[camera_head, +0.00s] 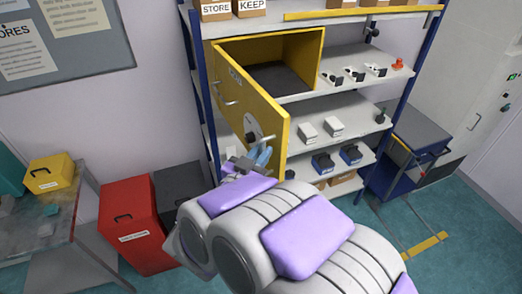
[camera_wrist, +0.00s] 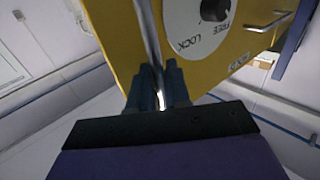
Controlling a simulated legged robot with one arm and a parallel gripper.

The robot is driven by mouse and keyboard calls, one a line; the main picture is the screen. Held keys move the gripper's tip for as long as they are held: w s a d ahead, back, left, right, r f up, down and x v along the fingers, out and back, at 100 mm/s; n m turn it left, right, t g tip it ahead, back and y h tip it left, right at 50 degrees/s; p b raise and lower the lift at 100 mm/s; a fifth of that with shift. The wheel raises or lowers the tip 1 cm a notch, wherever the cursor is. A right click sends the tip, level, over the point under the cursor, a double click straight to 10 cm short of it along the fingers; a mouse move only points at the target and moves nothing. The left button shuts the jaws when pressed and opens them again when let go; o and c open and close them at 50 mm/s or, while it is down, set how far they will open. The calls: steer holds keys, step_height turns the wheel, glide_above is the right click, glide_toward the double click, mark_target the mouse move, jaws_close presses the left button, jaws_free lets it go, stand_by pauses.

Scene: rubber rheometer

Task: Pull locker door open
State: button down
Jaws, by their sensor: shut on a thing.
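The yellow locker door (camera_head: 245,105) stands swung open from a yellow locker (camera_head: 318,50) on the shelf rack, whose dark inside shows. The door's face also fills the top of the wrist view (camera_wrist: 125,40). It carries a white dial marked FREE and LOCK (camera_wrist: 190,25) with a black knob, and a small metal handle (camera_wrist: 270,22). My gripper (camera_head: 258,155) is at the door's lower part, just below the dial. In the wrist view its blue-grey fingers (camera_wrist: 160,85) are shut on a thin metal bar (camera_wrist: 150,40) at the door. The bar's far end is out of view.
The rack's lower shelves (camera_head: 335,108) hold several small devices. A red box (camera_head: 132,225) and a dark box (camera_head: 178,188) stand on the floor left of my arm. A table with a yellow case (camera_head: 50,175) is farther left. A blue cart (camera_head: 408,155) stands right of the rack.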

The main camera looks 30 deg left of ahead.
steer(key=shift+w+r, duration=0.15)
steer(key=shift+r, duration=0.05)
steer(key=c, duration=1.4)
jaws_free()
steer(key=shift+o, duration=0.4)
steer(key=shift+a+f, duration=0.15)
steer(key=shift+a, duration=0.15)
steer(key=shift+d, duration=0.15)
steer(key=shift+s+d, duration=0.1)
steer(key=shift+s, duration=0.1)
steer(key=s+a+b, duration=0.1)
steer(key=s+b, duration=0.2)
steer(key=s, duration=1.4)
steer(key=shift+f, duration=0.1)
